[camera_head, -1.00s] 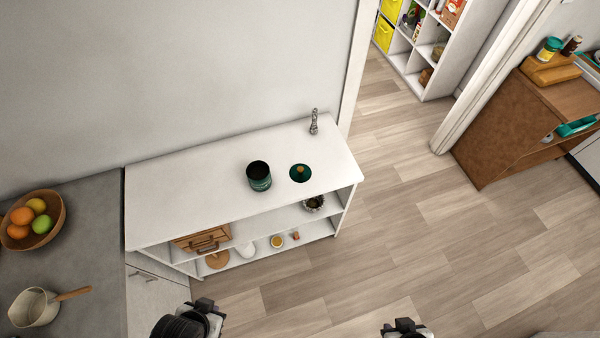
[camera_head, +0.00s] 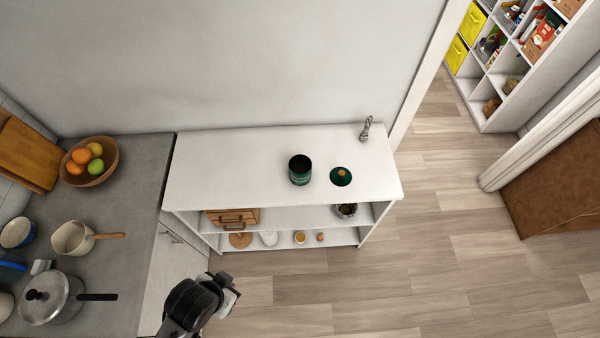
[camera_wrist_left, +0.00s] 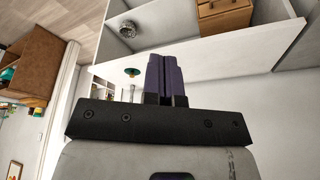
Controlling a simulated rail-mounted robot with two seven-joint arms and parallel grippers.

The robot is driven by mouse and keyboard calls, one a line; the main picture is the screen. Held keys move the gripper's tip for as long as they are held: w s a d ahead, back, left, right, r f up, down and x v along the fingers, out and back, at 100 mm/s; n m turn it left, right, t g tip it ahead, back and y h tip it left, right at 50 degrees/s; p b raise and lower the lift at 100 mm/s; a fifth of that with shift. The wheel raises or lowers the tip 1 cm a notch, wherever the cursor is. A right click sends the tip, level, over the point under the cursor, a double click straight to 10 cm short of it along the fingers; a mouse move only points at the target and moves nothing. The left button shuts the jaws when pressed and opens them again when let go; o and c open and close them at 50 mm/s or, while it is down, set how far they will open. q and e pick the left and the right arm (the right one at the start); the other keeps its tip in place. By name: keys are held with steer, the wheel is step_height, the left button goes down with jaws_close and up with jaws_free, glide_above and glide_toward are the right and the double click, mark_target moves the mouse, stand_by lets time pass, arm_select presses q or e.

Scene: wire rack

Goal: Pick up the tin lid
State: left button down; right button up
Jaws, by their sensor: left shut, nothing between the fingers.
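The tin lid (camera_head: 341,177) is a dark green disc with a small gold knob. It lies on the white shelf top, right of the open dark green tin (camera_head: 300,169), apart from it. In the left wrist view the lid (camera_wrist_left: 132,71) shows small, just left of the fingers. My left gripper (camera_wrist_left: 167,75) is shut and empty, with its purple fingers together. In the head view my left arm's end (camera_head: 215,295) is low in front of the shelf unit, well short of the lid. My right gripper is not in view.
The white shelf unit (camera_head: 225,185) has a metal figurine (camera_head: 366,128) at its back right. Its lower shelves hold a wooden drawer box (camera_head: 232,217) and small items. A grey counter at left bears a fruit bowl (camera_head: 88,162) and pots. Open floor lies to the right.

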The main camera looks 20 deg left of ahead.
arm_select(q)
steer(key=c, duration=0.7)
jaws_free()
steer(key=shift+c, duration=0.2)
